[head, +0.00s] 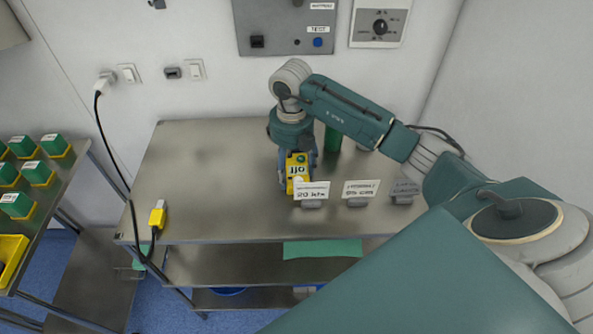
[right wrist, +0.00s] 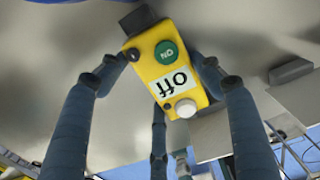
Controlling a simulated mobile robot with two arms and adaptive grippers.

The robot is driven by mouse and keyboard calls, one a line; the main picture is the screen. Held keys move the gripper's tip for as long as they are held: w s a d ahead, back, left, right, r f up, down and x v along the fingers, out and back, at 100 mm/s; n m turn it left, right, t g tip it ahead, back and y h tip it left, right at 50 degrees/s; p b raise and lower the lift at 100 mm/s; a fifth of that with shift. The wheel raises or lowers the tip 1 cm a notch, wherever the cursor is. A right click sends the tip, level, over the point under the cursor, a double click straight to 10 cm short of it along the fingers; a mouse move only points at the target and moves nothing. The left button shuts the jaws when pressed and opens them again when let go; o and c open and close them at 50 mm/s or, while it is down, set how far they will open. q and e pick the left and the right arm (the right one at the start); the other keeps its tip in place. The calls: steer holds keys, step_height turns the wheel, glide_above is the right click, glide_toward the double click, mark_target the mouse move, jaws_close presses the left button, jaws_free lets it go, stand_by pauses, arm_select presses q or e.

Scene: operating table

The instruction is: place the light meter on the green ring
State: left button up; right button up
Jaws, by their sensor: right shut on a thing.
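The light meter is a small yellow box with a white "off" label, a green "ON" button and a white dome (right wrist: 178,84); it also shows in the head view (head: 297,171). My right gripper (head: 296,178) is shut on it, with its blue-grey fingers on both sides of the box in the right wrist view. The meter is over the metal table (head: 205,165), just behind the front label cards. I cannot tell whether it touches the tabletop. No green ring can be made out; the gripper and arm hide part of the table. My left gripper is not in view.
A green cylinder (head: 332,138) stands behind the gripper. Label cards on stands (head: 312,191) line the table's front right. A yellow cable end (head: 157,216) lies at the front left edge. The left half of the tabletop is mostly clear. Green blocks (head: 37,172) fill a left shelf.

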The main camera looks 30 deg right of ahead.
mark_target(292, 168)
steer(key=shift+r, duration=0.1)
steer(key=shift+w+r, duration=0.1)
steer(key=shift+r, duration=0.55)
step_height(292, 168, up, 6)
steer(key=shift+r+b, duration=0.15)
steer(key=shift+b, duration=0.65)
step_height(292, 168, up, 12)
steer(key=p, duration=0.1)
